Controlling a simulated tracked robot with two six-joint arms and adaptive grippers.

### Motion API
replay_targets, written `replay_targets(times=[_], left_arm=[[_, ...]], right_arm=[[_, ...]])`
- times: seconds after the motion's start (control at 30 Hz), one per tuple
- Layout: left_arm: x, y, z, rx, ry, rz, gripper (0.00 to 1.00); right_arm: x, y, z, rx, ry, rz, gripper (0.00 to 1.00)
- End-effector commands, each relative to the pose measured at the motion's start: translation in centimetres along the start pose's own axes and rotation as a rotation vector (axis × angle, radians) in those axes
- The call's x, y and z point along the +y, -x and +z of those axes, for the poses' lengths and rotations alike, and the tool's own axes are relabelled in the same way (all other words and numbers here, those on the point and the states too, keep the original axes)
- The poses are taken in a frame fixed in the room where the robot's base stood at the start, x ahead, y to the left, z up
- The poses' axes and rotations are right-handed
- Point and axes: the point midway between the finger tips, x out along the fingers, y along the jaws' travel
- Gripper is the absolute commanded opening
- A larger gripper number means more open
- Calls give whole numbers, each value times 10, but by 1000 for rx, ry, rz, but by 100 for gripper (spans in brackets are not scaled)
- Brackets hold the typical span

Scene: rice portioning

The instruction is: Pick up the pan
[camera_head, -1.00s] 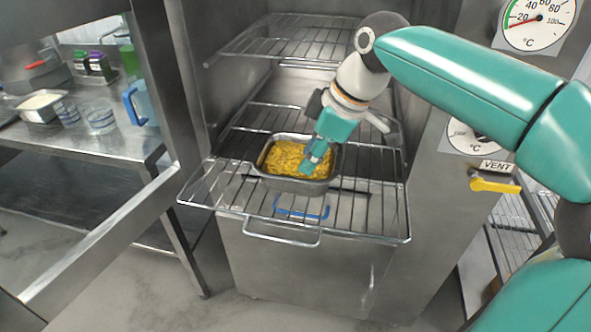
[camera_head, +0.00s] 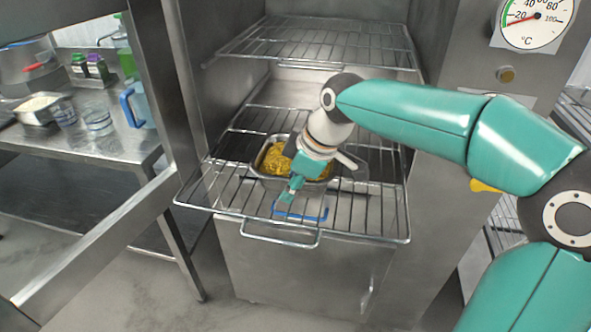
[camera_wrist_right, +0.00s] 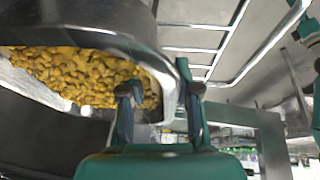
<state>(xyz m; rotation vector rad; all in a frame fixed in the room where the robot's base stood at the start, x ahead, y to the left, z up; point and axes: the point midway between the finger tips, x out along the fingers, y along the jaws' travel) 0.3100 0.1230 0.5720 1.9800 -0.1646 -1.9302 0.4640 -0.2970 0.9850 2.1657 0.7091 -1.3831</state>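The pan (camera_head: 257,178) is a small rectangular metal pan with yellow food in it. It rests on the pulled-out wire rack (camera_head: 222,190) in the head view. My right gripper (camera_head: 289,193) is at the pan's front edge and hides part of it. In the right wrist view, the pan's rim (camera_wrist_right: 150,62) runs between the fingers of my right gripper (camera_wrist_right: 158,95). The fingers are apart, one over the food side and one outside the rim. I cannot tell whether they touch the rim. My left gripper is not in view.
Another wire rack (camera_head: 320,45) is above inside the steel cabinet. A blue handle-like piece (camera_head: 300,214) shows at the lower rack's front. The steel door frame (camera_head: 185,110) stands to the left. Beyond it, a side table (camera_head: 95,150) holds several containers.

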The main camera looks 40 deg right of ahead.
Motion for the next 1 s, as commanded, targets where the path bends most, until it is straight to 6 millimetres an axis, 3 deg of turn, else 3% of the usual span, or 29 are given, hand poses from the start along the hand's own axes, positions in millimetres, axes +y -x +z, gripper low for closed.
replay_targets(times=[0.07,0.27,1.0], left_arm=[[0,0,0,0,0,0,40],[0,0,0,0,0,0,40],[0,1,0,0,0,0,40]], right_arm=[[0,0,0,0,0,0,32],[0,0,0,0,0,0,0],[0,4,-2,2,0,-1,0]])
